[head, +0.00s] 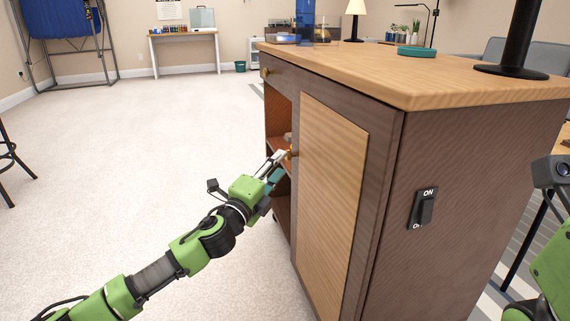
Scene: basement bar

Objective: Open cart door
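The cart (392,185) is a brown wooden cabinet with a light wood top, standing right of centre in the head view. Its light wood door (330,200) looks shut, with a small brass knob (290,153) near its left edge. My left gripper (284,155) is at the knob, its fingers reaching up to it. The fingertips are small and partly merge with the knob, so I cannot tell whether they are shut on it. My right arm shows only in part at the right edge; its gripper is out of view.
Open shelves (279,150) lie left of the door. A black ON switch (424,208) is on the cart's side. On top stand a teal dish (417,51) and a black post (517,45). Carpet left of the cart is clear, with a stool (8,150) at far left.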

